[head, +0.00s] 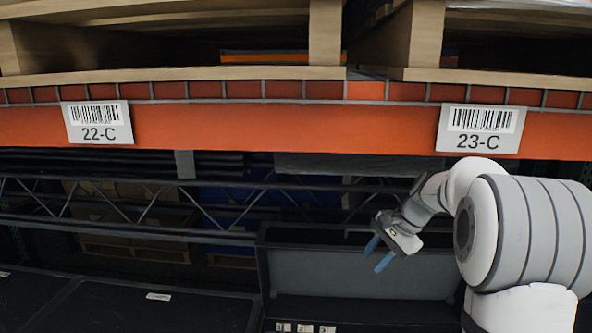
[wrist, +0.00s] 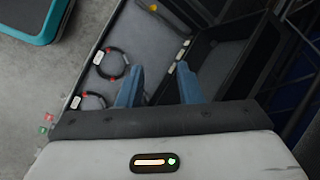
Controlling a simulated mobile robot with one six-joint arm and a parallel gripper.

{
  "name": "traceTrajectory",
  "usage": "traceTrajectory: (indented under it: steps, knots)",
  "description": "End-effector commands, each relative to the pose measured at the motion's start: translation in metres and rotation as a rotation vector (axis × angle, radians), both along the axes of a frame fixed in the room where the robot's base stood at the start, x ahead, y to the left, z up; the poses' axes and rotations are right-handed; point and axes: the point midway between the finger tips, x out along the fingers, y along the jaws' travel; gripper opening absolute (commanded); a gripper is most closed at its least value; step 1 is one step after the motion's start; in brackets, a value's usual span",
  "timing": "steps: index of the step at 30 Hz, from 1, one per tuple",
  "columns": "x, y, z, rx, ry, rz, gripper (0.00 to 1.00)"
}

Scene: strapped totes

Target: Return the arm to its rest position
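My arm (head: 525,230) reaches in from the right in the head view, in front of an orange rack beam. My gripper (head: 378,254) has two blue fingers, which stand apart with nothing between them. In the wrist view my gripper (wrist: 160,88) is also open and empty, above a dark tray with black strap loops (wrist: 110,64). The gripper hangs in front of a dark open bin (head: 330,272) and touches nothing that I can see.
The orange beam (head: 290,130) carries labels 22-C (head: 97,122) and 23-C (head: 481,129), with wooden pallets above. Dark surfaces (head: 110,305) lie at lower left. A teal-edged thing (wrist: 45,22) stands on grey floor (wrist: 25,95) in the wrist view.

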Motion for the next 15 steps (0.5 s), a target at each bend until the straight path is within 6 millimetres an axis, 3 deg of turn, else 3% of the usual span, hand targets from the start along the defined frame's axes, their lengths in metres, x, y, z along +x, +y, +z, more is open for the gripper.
traceTrajectory:
  steps: [1,7,15]
  knots:
    - [-0.022,0.01,0.009,-0.044,-0.024,0.054,0.32]
    - [-0.102,0.032,0.022,-0.218,-0.105,0.278,0.32]
    - [-0.21,0.045,0.015,-0.442,-0.213,0.594,0.32]
